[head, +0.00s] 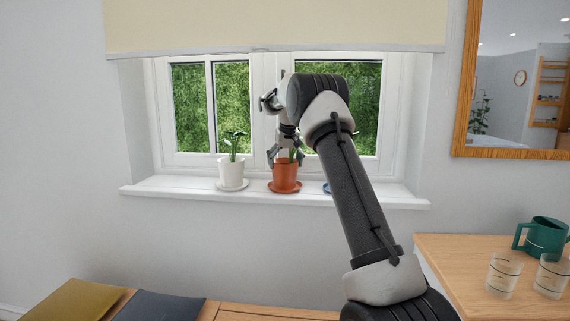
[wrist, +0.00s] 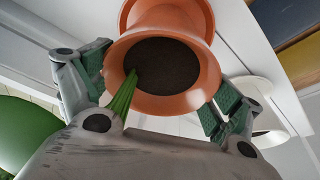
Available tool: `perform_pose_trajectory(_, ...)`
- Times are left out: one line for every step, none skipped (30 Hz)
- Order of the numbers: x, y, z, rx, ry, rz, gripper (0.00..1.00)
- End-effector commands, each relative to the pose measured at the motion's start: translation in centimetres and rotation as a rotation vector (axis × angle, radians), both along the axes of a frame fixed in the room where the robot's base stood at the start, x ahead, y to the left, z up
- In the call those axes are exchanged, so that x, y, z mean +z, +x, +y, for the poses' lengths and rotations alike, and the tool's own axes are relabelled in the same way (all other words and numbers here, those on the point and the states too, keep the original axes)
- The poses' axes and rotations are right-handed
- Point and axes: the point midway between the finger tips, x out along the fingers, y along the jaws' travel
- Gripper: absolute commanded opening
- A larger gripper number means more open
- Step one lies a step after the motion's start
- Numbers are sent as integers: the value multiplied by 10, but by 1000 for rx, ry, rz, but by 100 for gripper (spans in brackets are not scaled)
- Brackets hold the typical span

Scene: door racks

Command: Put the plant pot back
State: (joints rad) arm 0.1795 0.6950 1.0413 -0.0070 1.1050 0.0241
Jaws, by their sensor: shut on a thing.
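The terracotta plant pot (head: 285,174) is upright at its terracotta saucer (head: 272,186) on the windowsill (head: 350,198). I cannot tell whether its base touches the saucer. My gripper (head: 286,157) reaches down from above, with its fingers on either side of the pot's upper part. In the wrist view the pot (wrist: 116,82) is between the two green-padded fingers of my gripper (wrist: 160,88), which is shut on it. Dark soil and a green stem show inside the rim. The gripper hides most of the plant.
A white pot (head: 232,173) with a plant stands on its saucer to the left on the sill. A blue-edged item (head: 327,187) is partly hidden behind my arm on the right. A teal jug (head: 546,237) and glasses stand on the wooden table at right. Cushions lie below.

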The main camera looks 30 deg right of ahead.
Motion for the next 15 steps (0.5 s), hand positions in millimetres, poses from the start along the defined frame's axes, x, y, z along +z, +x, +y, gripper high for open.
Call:
perform_pose_trajectory(2,0,0,0,-1,-3,22)
perform_pose_trajectory(2,0,0,0,-1,-3,22)
perform_pose_trajectory(2,0,0,0,-1,-3,22)
perform_pose_trajectory(2,0,0,0,-1,-3,22)
perform_pose_trajectory(2,0,0,0,-1,-3,22)
perform_pose_trajectory(1,0,0,0,-1,-3,22)
perform_pose_trajectory(0,0,0,0,0,-2,22)
perform_pose_trajectory(-1,0,0,0,0,-2,22)
perform_pose_trajectory(-2,0,0,0,0,0,95)
perform_pose_trajectory(-2,0,0,0,0,0,100)
perform_pose_trajectory(-2,0,0,0,0,0,100)
perform_pose_trajectory(-2,0,0,0,0,0,100)
perform_pose_trajectory(-2,0,0,0,0,0,100)
perform_pose_trajectory(-2,0,0,0,0,0,100)
perform_pose_trajectory(-2,0,0,0,0,0,100)
